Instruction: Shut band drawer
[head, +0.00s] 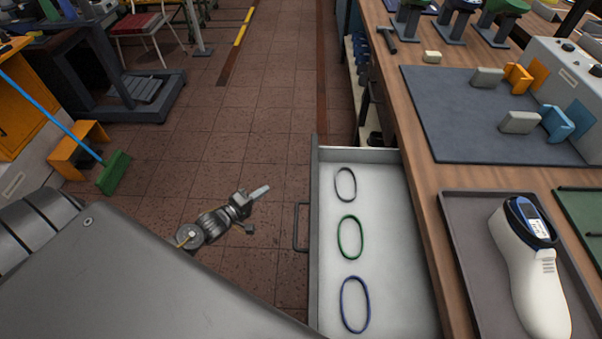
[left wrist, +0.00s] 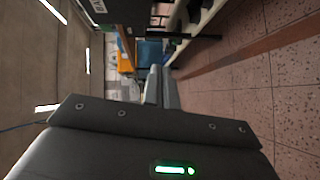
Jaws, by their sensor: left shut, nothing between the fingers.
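The band drawer (head: 381,190) is pulled out from the left side of the workbench in the head view. Its dark bar handle (head: 301,228) is on its left front face. Inside lie a grey band (head: 338,192), a green band (head: 340,240) and a blue band (head: 343,310). My left gripper (head: 262,191) is shut and empty, in the air left of the drawer front and apart from the handle. Its closed fingers also show in the left wrist view (left wrist: 162,88). My right gripper is in neither view.
The wooden bench (head: 432,185) bears a dark mat (head: 470,125) and a grey tray (head: 459,240) with a white handheld device (head: 530,265). A green broom (head: 114,173) stands at the left. The tiled floor left of the drawer is clear.

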